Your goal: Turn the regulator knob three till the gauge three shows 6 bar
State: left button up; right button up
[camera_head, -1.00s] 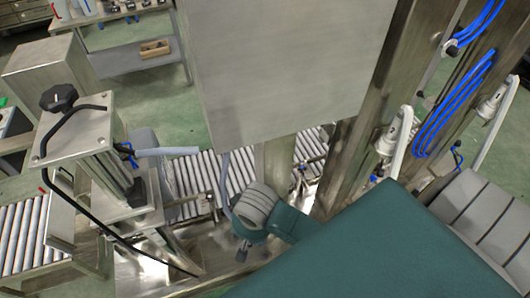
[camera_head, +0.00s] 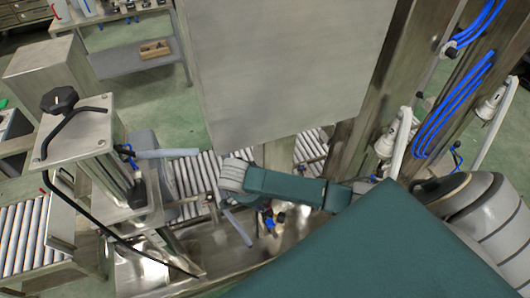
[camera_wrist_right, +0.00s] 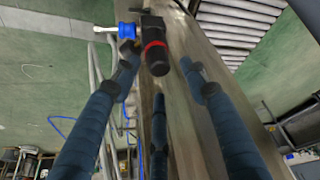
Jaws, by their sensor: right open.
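In the right wrist view, a black cylindrical part with a red ring (camera_wrist_right: 155,52) sticks out near the top centre, with a blue fitting (camera_wrist_right: 126,31) at its left. It looks like a regulator knob, but I cannot read a number on it. My right gripper (camera_wrist_right: 158,61) is open and empty, its blue ribbed fingers either side of the black part's near end. I cannot tell whether they touch it. In the head view my right arm's hand is mostly hidden below the teal link. No gauge face is readable. My left gripper is not in view.
A steel cabinet (camera_head: 280,60) hangs at centre in the head view. A roller conveyor (camera_head: 188,180) runs behind my arm. A steel stand with a black star knob (camera_head: 59,100) is at left. Steel posts with blue hoses (camera_head: 452,105) stand at right.

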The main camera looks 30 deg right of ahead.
aim_at(266, 202)
jog(key=shift+x, duration=1.85)
